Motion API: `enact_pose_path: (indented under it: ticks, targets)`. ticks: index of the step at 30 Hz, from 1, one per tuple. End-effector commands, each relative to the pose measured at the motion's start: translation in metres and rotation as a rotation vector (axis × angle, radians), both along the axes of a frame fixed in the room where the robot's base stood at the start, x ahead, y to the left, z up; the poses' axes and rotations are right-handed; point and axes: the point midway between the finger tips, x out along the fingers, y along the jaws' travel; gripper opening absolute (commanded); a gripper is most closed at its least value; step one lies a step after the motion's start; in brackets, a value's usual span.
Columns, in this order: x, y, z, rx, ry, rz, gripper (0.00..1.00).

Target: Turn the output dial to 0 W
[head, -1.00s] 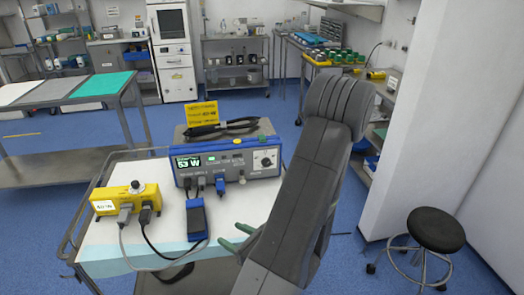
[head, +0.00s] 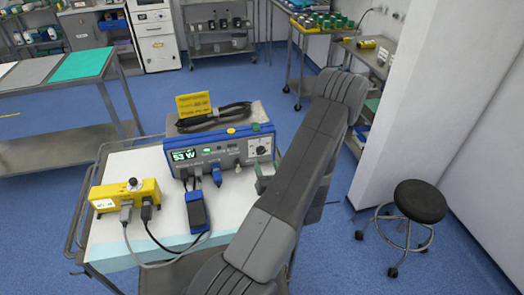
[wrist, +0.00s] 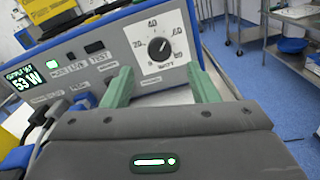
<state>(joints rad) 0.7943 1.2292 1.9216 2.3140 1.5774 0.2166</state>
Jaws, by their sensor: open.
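The blue and grey generator unit (head: 207,155) stands on the white-topped cart, its display (head: 184,155) reading 53 W. In the wrist view the display (wrist: 22,77) also reads 53 W. The black output dial (wrist: 160,48) sits on a white scale plate marked in watts, its pointer toward the upper part of the scale. In the head view the dial (head: 262,147) is at the unit's right end. My gripper (wrist: 163,82) is open and empty, its green fingers apart below and either side of the dial, not visibly touching it. In the head view my arm hides most of the gripper.
A yellow box (head: 125,195) with cables and a blue pedal-like block (head: 196,210) share the cart top (head: 150,165). Black-handled pliers-like tool (head: 214,115) and a yellow sign (head: 194,103) are on top of the unit. A black stool (head: 419,201) stands at right.

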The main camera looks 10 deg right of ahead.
Motion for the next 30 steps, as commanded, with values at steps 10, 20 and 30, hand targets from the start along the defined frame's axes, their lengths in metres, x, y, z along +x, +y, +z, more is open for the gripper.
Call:
enact_pose_path:
  ticks: [10, 20, 30]
  targets:
    - [0.06, 0.003, 0.002, 0.0, 0.0, 0.003, 0.54]
    - [0.071, 0.003, 0.0, 0.0, 0.001, 0.001, 0.54]
    - [0.071, 0.003, 0.0, 0.0, 0.0, 0.001, 0.1]
